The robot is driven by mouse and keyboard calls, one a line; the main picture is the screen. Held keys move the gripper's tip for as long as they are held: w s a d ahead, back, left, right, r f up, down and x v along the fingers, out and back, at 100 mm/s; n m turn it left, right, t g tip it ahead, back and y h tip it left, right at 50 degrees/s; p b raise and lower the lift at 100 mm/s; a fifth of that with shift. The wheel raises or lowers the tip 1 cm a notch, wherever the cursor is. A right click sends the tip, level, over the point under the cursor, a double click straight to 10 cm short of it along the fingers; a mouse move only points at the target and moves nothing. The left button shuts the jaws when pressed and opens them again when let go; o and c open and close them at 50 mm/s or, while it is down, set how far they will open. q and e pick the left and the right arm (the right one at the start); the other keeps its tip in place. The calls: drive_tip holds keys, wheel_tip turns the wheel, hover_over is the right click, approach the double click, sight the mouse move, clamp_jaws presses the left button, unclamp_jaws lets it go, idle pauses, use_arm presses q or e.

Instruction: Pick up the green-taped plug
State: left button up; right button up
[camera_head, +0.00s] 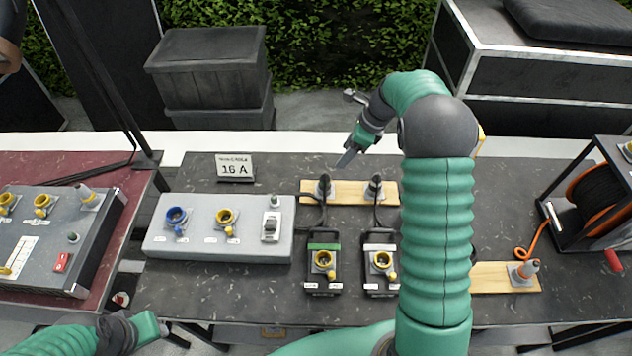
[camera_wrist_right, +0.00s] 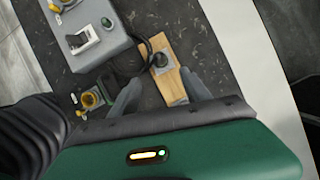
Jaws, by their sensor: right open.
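Two dark plugs stand on a wooden board, the left plug (camera_head: 323,187) and the right plug (camera_head: 375,187). A cable runs from the left plug toward a black box with green tape (camera_head: 323,246). I cannot make out green tape on either plug. My right gripper (camera_head: 347,160) is open and empty, above and behind the board, between the plugs in the head view. In the right wrist view its fingers (camera_wrist_right: 162,92) are spread, with one plug (camera_wrist_right: 159,61) on the board beyond them. My left gripper (camera_head: 150,328) is at the lower left; its jaws are unclear.
The wooden board (camera_head: 350,197) lies behind the green-taped box and a white-taped box (camera_head: 380,247). A grey socket panel (camera_head: 195,247) stands to the left, with a 16 A sign (camera_head: 235,167) behind it. A cable reel (camera_head: 597,195) is at the far right.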

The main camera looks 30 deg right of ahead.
hover_over(326, 178)
drive_tip(key=s+d, duration=0.1)
drive_tip(key=d, duration=0.1)
drive_tip(key=f, duration=0.6)
drive_tip(key=shift+a+f+p, duration=0.15)
drive_tip(key=shift+a+p, duration=0.1)
drive_tip(key=shift+p, duration=0.15)
drive_tip(key=f, duration=0.3)
drive_tip(key=w+f+p, duration=0.1)
drive_tip(key=shift+d+f, duration=0.25)
drive_tip(key=x, duration=0.3)
drive_tip(key=shift+w+p, duration=0.1)
drive_tip(key=shift+p, duration=0.3)
drive_tip(key=shift+w+a+f, duration=0.1)
drive_tip(key=shift+a+f, duration=0.05)
drive_tip(key=shift+a, duration=0.5)
drive_tip(key=c, duration=0.4)
drive_tip(key=shift+d, duration=0.4)
drive_tip(key=c, duration=0.7)
use_arm(q)
drive_tip(key=shift+a+r, duration=0.2)
drive_tip(key=shift+r, duration=0.4)
drive_tip(key=shift+a+r, duration=0.15)
drive_tip(key=shift+r, duration=0.45)
use_arm(e)
clamp_jaws()
